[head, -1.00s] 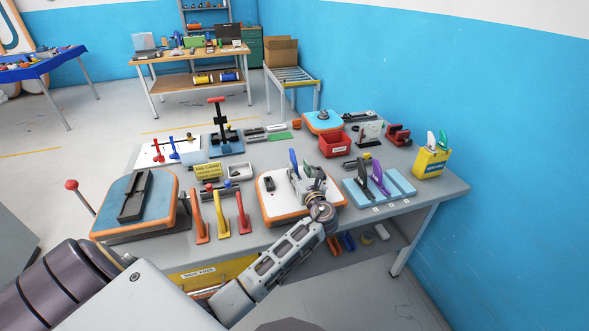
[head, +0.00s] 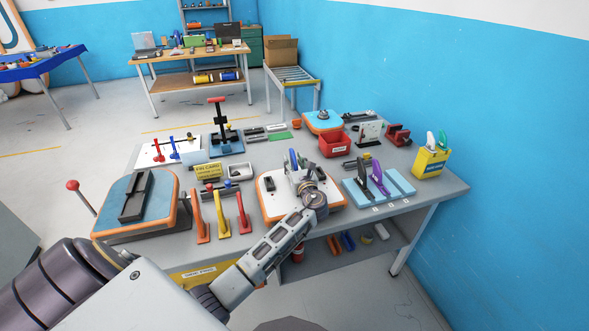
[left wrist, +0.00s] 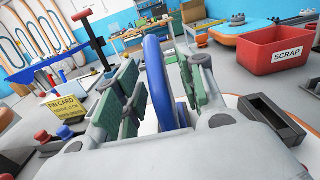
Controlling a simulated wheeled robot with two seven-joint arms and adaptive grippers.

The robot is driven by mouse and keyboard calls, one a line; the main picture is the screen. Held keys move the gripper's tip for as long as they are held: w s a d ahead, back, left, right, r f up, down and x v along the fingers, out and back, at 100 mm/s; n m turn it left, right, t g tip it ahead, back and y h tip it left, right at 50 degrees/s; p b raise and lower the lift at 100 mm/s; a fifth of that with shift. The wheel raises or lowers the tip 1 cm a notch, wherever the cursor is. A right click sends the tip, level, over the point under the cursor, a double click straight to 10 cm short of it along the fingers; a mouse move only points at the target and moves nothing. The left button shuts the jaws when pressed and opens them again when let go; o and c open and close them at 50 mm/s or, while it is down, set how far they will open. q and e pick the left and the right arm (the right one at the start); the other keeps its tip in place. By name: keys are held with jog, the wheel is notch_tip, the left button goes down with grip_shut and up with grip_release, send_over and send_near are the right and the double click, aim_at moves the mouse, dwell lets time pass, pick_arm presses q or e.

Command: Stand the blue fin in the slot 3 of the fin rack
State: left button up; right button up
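The blue fin (head: 293,158) stands upright over the white, orange-rimmed board (head: 275,208) in the head view. My left gripper (head: 298,168) is at it, with a finger on either side. In the left wrist view the blue fin (left wrist: 158,75) rises between the green finger pads, and a gap shows beside the left pad. The fin's foot is hidden. The light-blue fin rack (head: 402,182) is to the right. It holds a black fin (head: 361,172) and a purple fin (head: 380,178); its rightmost slot looks empty. My right gripper is out of view.
A red scrap bin (head: 334,145) stands behind the board. A yellow box (head: 431,162) stands right of the rack. A dark open box (left wrist: 268,118) sits beside my gripper in the wrist view.

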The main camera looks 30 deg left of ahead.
pick_arm(q)
grip_shut()
dwell(0.3)
jog(key=shift+r+p, duration=0.35)
jog(key=shift+r, duration=4.7)
